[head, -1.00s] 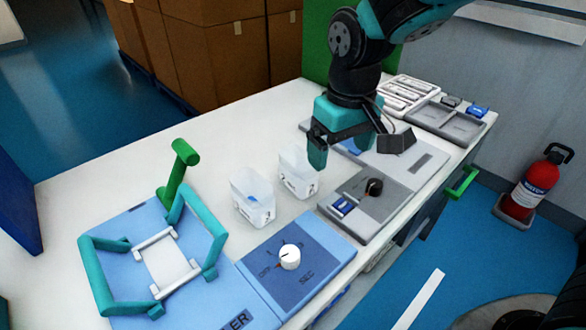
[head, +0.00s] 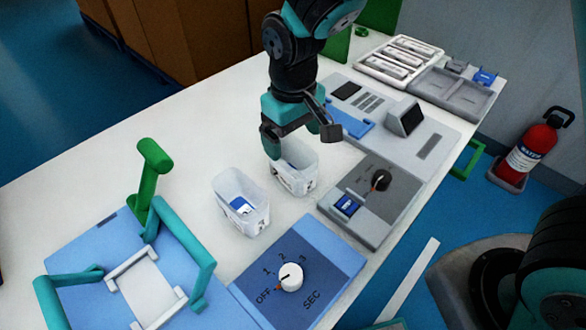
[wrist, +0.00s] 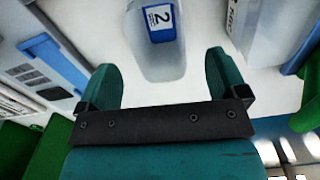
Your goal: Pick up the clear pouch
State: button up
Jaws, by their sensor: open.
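Two clear, open-topped containers stand upright on the white worktop in the head view: a left one (head: 242,203) and a right one (head: 302,176). Each has a blue and white card or label. I cannot tell which is the clear pouch, or whether a pouch lies inside. My gripper (head: 297,142) points down over the right container, with teal fingers apart and nothing held. In the wrist view my gripper (wrist: 160,72) is open, and a clear container (wrist: 165,68) with a blue "2" label shows ahead, between and beyond the fingertips. The fingers partly hide the right container in the head view.
A blue panel with a white dial (head: 291,276) lies in front. A grey panel with a black knob (head: 380,181) lies right of the containers. A blue board with a teal frame (head: 190,235) and a green handle (head: 152,165) stand left. Bare worktop (head: 170,125) lies behind.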

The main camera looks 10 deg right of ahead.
aim_at(293, 160)
notch_tip(293, 160, down, 9)
jog(key=shift+w+f, duration=0.1)
jog(key=shift+w, duration=0.05)
jog(key=c, duration=1)
